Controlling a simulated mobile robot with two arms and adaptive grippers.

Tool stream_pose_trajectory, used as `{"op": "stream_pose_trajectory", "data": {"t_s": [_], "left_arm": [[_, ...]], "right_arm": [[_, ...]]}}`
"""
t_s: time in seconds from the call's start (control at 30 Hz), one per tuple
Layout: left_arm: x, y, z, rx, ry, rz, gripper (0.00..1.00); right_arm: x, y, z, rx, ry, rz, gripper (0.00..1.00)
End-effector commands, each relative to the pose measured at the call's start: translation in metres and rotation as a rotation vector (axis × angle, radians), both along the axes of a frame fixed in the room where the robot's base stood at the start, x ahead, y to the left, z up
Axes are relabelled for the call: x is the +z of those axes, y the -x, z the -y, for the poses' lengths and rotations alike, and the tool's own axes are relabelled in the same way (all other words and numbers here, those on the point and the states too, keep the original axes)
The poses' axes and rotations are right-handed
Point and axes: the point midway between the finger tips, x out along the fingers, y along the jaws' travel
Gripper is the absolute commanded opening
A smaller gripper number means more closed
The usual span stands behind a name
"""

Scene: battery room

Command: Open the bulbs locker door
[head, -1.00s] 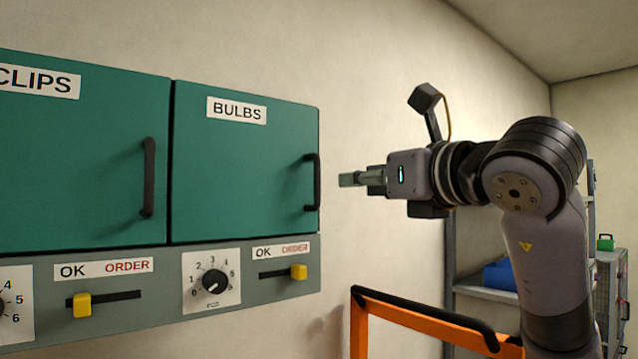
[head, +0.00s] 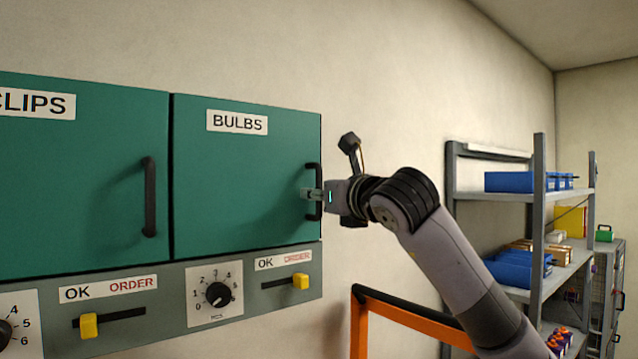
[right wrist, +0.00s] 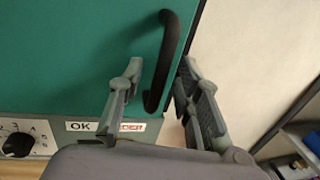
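The bulbs locker door (head: 245,180) is teal, labelled BULBS, and closed. Its black vertical bar handle (head: 316,172) is near the door's right edge. My right gripper (head: 312,194) is at the handle, reaching in from the right. In the right wrist view the gripper (right wrist: 158,92) is open, with one finger on each side of the handle (right wrist: 166,58). I see no clear contact between the fingers and the bar. My left gripper is not in view.
The clips locker door (head: 80,180) is closed on the left. Below are a dial (head: 218,294) and yellow sliders (head: 300,282). An orange frame (head: 400,312) stands below my right arm. A shelf rack (head: 540,200) with blue bins is at the right.

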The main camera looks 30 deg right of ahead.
Motion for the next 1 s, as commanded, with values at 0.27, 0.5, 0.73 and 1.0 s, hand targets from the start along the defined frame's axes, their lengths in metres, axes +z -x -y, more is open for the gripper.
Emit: {"op": "stream_pose_trajectory", "data": {"t_s": [0.27,0.5,0.73,1.0], "left_arm": [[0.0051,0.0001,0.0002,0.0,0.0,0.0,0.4],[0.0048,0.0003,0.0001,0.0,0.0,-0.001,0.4],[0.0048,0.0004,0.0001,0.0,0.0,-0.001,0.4],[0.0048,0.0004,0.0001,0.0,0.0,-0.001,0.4]], "right_arm": [[-0.0009,-0.0115,0.0013,0.0,0.001,0.0,0.31],[-0.0009,-0.0111,0.0012,0.0,0.001,0.0,0.26],[-0.0006,-0.0108,0.0012,0.0,0.001,0.0,0.11],[-0.0005,-0.0107,0.0013,0.0,0.001,0.001,0.0]]}}
